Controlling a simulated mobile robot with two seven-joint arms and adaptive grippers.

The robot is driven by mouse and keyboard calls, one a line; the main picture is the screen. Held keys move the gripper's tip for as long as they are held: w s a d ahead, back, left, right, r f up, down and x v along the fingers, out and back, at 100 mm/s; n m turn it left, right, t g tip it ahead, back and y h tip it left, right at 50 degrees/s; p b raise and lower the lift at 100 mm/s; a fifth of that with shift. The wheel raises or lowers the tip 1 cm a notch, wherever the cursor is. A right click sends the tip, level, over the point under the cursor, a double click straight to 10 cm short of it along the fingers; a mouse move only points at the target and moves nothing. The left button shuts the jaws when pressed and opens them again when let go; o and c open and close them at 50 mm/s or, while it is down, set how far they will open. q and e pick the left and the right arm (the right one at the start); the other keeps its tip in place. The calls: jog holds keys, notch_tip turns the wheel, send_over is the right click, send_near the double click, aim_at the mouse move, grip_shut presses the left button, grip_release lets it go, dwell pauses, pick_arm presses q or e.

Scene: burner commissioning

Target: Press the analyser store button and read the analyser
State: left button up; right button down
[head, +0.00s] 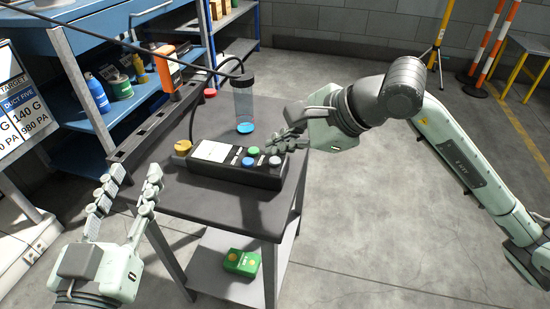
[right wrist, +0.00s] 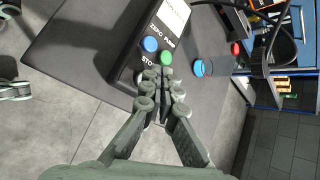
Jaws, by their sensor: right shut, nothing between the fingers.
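The analyser (head: 225,170) is a black box on the dark table, with a pale screen (head: 213,151). It has a blue button (head: 248,161), a green button (head: 253,151) and a pale button (head: 275,161). The right wrist view shows the blue button (right wrist: 150,44), the green button (right wrist: 166,58) and a partly covered label beginning "STO" (right wrist: 147,61). My right gripper (head: 278,148) is shut and empty, its fingertips (right wrist: 161,76) over the analyser's right end, hiding part of it. I cannot tell whether they touch a button. My left gripper (head: 128,184) is open and empty, left of the table.
A clear cylinder with a blue base (head: 244,100) stands behind the analyser. An orange device (head: 167,68) and dark cables are behind left. A green box (head: 241,262) sits on the lower shelf. A blue shelf unit (head: 75,45) stands left.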

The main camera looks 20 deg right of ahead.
aim_at(279, 162)
jog(key=shift+f, duration=0.15)
dwell(0.8)
jog(key=shift+f+b, duration=0.3)
jog(key=shift+b, duration=0.35)
jog(key=shift+f+b, duration=0.45)
jog(key=shift+b, duration=0.1)
dwell(0.3)
jog(key=shift+r, duration=0.1)
dwell(0.4)
jog(key=shift+r+p, duration=0.45)
jog(key=shift+r, duration=0.35)
jog(key=shift+r+p, duration=1.6)
jog(key=shift+r, duration=0.95)
jog(key=shift+f, duration=0.1)
